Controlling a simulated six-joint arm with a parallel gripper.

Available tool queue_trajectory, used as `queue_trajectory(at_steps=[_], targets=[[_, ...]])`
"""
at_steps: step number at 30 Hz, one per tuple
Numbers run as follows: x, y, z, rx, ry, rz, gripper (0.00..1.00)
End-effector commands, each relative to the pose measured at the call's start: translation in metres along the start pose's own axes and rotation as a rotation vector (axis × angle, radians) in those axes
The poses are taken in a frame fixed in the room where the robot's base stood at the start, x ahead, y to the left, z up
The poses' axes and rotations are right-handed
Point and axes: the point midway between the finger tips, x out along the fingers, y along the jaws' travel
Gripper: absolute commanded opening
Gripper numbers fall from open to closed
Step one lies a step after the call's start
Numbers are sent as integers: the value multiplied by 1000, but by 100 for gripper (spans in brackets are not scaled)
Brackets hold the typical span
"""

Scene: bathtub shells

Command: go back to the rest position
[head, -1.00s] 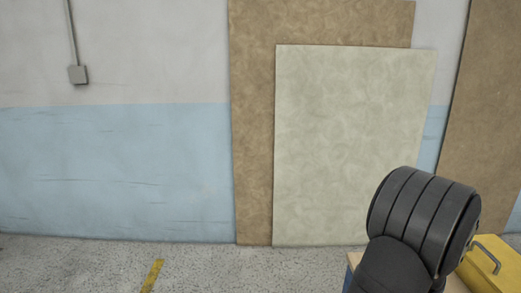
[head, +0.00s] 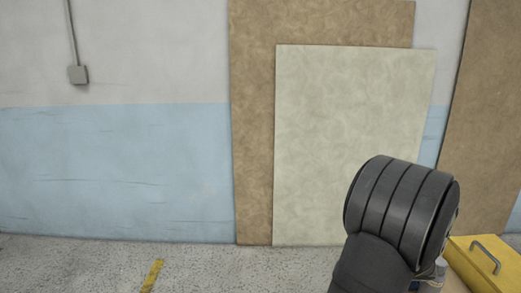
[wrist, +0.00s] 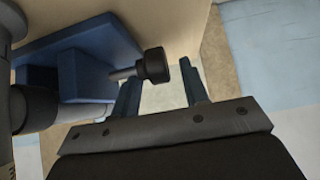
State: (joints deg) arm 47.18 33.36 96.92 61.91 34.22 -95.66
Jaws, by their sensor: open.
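My gripper (wrist: 161,86) shows in the wrist view with its two dark fingers apart, and nothing is seen held between them. A black knob on a short metal shaft (wrist: 153,64) shows near the fingertips, by the left finger. I cannot tell how far beyond the fingers it is. In the head view only a thick dark link of my arm shows at the lower right, and the gripper itself is out of that picture. No bathtub shell is seen in either view.
A yellow box with a metal handle (head: 490,258) stands at the lower right, beside my arm. A blue structure (wrist: 85,62) fills the upper left of the wrist view. Pale and brown boards (head: 350,130) lean on the wall. The floor at left (head: 70,265) is clear.

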Motion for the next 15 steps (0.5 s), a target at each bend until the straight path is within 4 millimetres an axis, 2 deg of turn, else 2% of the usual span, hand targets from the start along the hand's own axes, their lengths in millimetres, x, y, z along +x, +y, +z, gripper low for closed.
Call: queue_trajectory(at_steps=[15], targets=[[2, 0, -3, -2, -163, 0, 41]])
